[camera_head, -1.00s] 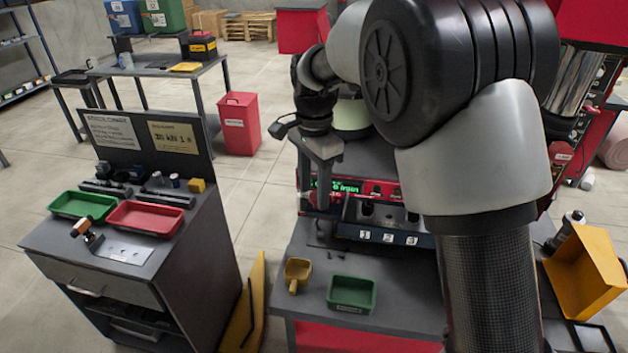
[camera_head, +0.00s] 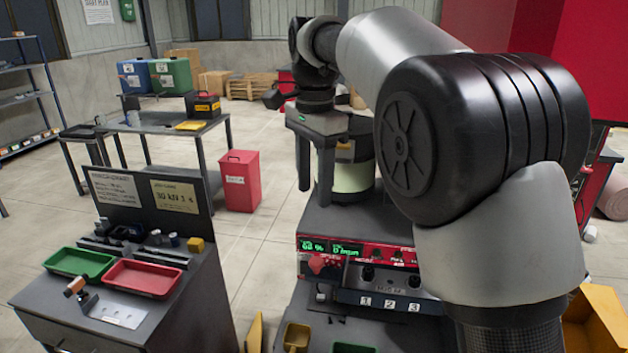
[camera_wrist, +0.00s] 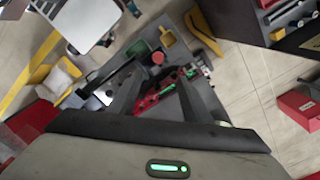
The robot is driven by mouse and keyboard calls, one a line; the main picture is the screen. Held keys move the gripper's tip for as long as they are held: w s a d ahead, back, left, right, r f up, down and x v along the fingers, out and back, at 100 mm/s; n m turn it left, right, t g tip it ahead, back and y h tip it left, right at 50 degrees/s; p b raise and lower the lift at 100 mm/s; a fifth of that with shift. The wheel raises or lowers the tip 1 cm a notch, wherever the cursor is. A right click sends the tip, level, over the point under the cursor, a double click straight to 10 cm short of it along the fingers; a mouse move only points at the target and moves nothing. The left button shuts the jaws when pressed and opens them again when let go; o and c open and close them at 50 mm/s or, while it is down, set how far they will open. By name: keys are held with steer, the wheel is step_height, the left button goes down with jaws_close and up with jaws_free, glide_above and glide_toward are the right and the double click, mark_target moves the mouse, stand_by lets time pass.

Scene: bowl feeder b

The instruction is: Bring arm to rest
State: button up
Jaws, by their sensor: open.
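My arm reaches from the right foreground up and over the feeder machine, bent at a large black joint. My gripper (camera_head: 315,192) hangs with its fingers pointing down, in front of the machine's pale green bowl (camera_head: 352,176) and above the red control panel (camera_head: 335,258). The fingers are apart with nothing between them. In the wrist view, my gripper (camera_wrist: 152,85) also shows spread and empty, with the red panel (camera_wrist: 150,104) below it. The bowl is partly hidden behind my gripper and arm.
A cart with a green tray (camera_head: 80,263) and a red tray (camera_head: 143,278) stands at the left. A yellow scoop (camera_head: 296,337) and a green tray (camera_head: 354,349) lie at the front. A red bin (camera_head: 239,181) stands on the floor behind. Open floor separates cart and machine.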

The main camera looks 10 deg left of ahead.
steer(key=shift+r, duration=0.1)
steer(key=s+d+r+n+t+y, duration=0.1)
steer(key=s+d+r+n, duration=0.1)
steer(key=s+d, duration=0.45)
steer(key=s+d+r+n+t, duration=0.1)
steer(key=s+d+n+t, duration=0.15)
steer(key=d, duration=0.65)
steer(key=s+d+f+n+t, duration=0.1)
steer(key=s+d+f+n, duration=0.1)
steer(key=s+d+f, duration=0.2)
steer(key=s+d+f+n+t+h, duration=0.1)
steer(key=s+d+f+n, duration=0.2)
steer(key=s, duration=0.7)
steer(key=shift+s+d+f, duration=0.25)
steer(key=shift+d+f, duration=0.35)
steer(key=shift+f, duration=0.05)
steer(key=c, duration=0.4)
